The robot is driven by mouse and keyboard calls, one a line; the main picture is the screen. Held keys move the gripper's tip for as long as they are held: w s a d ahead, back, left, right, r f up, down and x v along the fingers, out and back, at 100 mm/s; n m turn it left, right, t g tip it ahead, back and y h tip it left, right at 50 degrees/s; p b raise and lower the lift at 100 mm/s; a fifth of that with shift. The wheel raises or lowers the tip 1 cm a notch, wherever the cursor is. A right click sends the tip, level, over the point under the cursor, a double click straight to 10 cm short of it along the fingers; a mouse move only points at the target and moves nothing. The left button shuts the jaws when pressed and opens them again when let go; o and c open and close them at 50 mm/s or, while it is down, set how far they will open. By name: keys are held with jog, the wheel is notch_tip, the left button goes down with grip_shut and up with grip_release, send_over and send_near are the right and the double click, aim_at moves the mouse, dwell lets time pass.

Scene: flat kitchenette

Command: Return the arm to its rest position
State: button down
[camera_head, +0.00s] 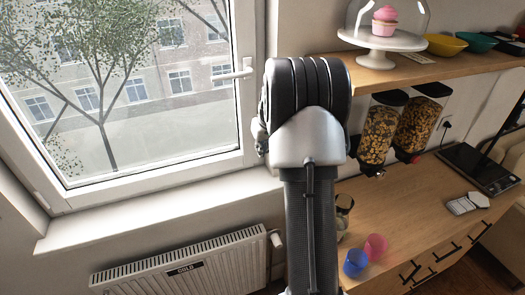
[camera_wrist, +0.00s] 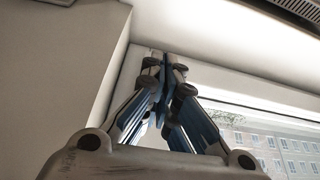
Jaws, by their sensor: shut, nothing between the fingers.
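My arm (camera_head: 308,150) rises up the middle of the head view, in front of the window edge and the counter. My gripper does not show in the head view. In the wrist view my gripper (camera_wrist: 165,68) is shut, its two fingers meeting with nothing between them. Beyond the fingers are a pale wall corner and part of the window (camera_wrist: 270,135). The arm hides part of the wall and counter behind it.
A window (camera_head: 130,90) with a sill and a radiator (camera_head: 185,262) are at left. At right, the wooden counter (camera_head: 420,215) holds a blue cup (camera_head: 355,263), a pink cup (camera_head: 376,247) and cereal dispensers (camera_head: 380,135). A shelf (camera_head: 440,68) above carries a cake stand (camera_head: 384,40) and bowls.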

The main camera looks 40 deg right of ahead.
jog(key=w+d+v, duration=0.1)
jog(key=v, duration=0.6)
jog(key=s+a+r+n+b, duration=0.1)
jog(key=s+a+r+b, duration=0.2)
jog(key=a, duration=0.9)
jog(key=s+a+r+n+b, duration=0.1)
jog(key=s+a+r, duration=0.3)
jog(key=a, duration=0.8)
jog(key=s+a+f+b, duration=0.1)
jog(key=s+a+f, duration=0.1)
jog(key=s+a, duration=0.2)
jog(key=s+a+f+n+y+b, duration=0.1)
jog(key=s+a+f+b, duration=0.1)
jog(key=s, duration=0.6)
jog(key=s+a+f+n+b, duration=0.1)
jog(key=s+a+f, duration=0.3)
jog(key=s+a, duration=0.2)
jog(key=shift+a, duration=0.35)
jog(key=shift+f, duration=0.1)
